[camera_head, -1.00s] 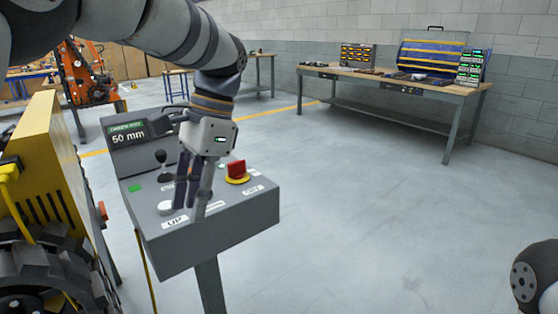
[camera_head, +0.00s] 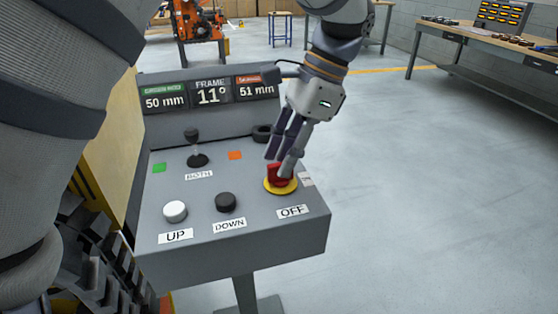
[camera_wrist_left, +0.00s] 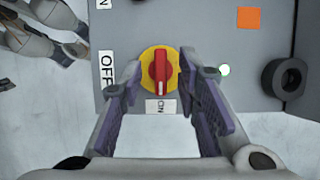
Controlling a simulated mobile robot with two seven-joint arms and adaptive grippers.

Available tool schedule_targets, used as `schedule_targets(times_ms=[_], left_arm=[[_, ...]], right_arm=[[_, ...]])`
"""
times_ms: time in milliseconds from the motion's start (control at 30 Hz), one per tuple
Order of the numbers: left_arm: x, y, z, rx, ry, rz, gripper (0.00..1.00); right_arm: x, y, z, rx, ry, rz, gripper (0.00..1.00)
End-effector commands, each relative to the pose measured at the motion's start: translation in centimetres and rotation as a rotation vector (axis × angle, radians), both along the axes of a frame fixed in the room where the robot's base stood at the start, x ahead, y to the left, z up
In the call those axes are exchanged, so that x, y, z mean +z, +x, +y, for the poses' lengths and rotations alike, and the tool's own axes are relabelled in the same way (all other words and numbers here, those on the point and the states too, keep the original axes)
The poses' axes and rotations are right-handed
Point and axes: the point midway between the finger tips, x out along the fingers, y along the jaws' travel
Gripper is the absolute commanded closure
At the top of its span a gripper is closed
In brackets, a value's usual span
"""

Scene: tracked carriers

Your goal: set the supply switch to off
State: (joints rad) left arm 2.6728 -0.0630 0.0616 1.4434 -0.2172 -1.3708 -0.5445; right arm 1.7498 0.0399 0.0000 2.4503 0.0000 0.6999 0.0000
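The supply switch is a red knob on a yellow disc (camera_head: 281,184) at the right of the sloped grey panel (camera_head: 230,195). In the left wrist view the knob (camera_wrist_left: 160,75) has a white pointer mark toward the ON label (camera_wrist_left: 160,106). The OFF label (camera_wrist_left: 107,70) lies to its left; in the head view OFF (camera_head: 292,211) is in front of the knob. My left gripper (camera_head: 280,160) is over the switch and partly covers it. In the wrist view its fingers (camera_wrist_left: 160,68) are apart, one on each side of the knob.
The panel also has a white UP button (camera_head: 175,211), a black DOWN button (camera_head: 225,202), a black lever (camera_head: 196,147) and a display housing (camera_head: 212,96) behind. Yellow machinery (camera_head: 112,160) stands close on the left. The floor to the right is clear.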

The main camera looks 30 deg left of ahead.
Motion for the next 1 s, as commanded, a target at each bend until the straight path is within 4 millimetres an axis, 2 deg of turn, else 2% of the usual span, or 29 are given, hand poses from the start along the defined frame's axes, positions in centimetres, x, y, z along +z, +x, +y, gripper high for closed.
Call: schedule_targets(times_ms=[200,433,567,1000], left_arm=[[-1.9,-0.6,0.5,0.001,0.0,-0.001,0.7],[-2.1,-0.6,0.6,0.001,0.0,0.0,0.7],[-2.1,-0.6,0.5,0.001,0.0,0.0,0.99],[-2.0,-0.6,0.6,0.043,0.0,-0.001,1.0]], right_arm=[[0.2,0.3,0.0,0.0,0.0,-0.011,1.0],[0.2,0.3,0.0,0.0,0.0,-0.01,1.0],[0.2,0.3,0.0,0.0,0.0,-0.01,1.0],[0.4,0.4,0.0,0.0,0.0,-0.015,1.0]])
